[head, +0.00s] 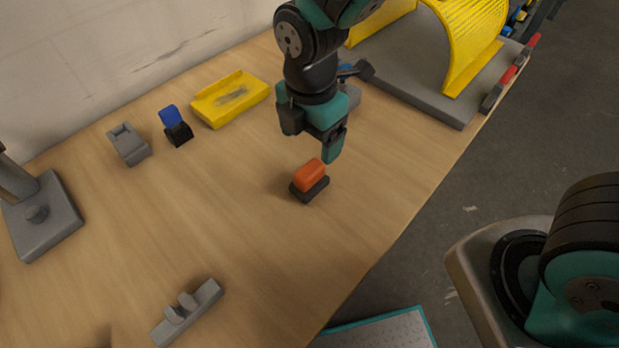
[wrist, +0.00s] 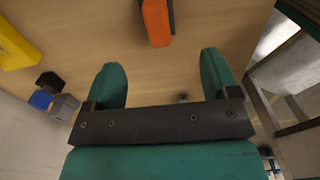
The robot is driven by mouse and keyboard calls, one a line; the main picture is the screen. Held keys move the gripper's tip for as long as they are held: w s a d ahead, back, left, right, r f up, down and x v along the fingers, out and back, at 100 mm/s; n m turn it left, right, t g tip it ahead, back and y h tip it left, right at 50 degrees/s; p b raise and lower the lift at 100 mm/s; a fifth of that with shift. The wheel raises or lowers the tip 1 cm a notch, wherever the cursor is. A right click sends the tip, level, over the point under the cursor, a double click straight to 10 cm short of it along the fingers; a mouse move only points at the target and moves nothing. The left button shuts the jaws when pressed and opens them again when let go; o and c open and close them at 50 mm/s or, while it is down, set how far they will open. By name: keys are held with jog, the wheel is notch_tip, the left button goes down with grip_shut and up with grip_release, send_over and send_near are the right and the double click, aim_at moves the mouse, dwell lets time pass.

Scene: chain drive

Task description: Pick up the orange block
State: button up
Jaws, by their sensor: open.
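The orange block (head: 310,174) sits on a dark base (head: 309,190) on the wooden table, near the middle of the head view. In the wrist view the orange block (wrist: 156,22) shows at the top, beyond the fingertips and roughly centred between them. My gripper (head: 325,150) is above the table, just behind the block in the head view. In the wrist view its two teal fingers (wrist: 163,75) are spread apart with nothing between them. The block is apart from the fingers in the wrist view.
A yellow tray (head: 262,90), a blue-and-black piece (head: 176,127) and a grey holder (head: 129,145) stand toward the wall. A grey bracket (head: 187,312) lies at the front. A grey base with a yellow guard (head: 470,48) stands at the back right. Table around the block is clear.

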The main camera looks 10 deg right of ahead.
aim_at(309, 178)
notch_tip(309, 178, down, 12)
jog(key=shift+w+f, duration=0.1)
jog(key=shift+f, duration=0.05)
jog(key=c, duration=1.1)
notch_tip(309, 178, up, 20)
jog(key=shift+r+p, duration=0.1)
jog(key=shift+p, duration=0.4)
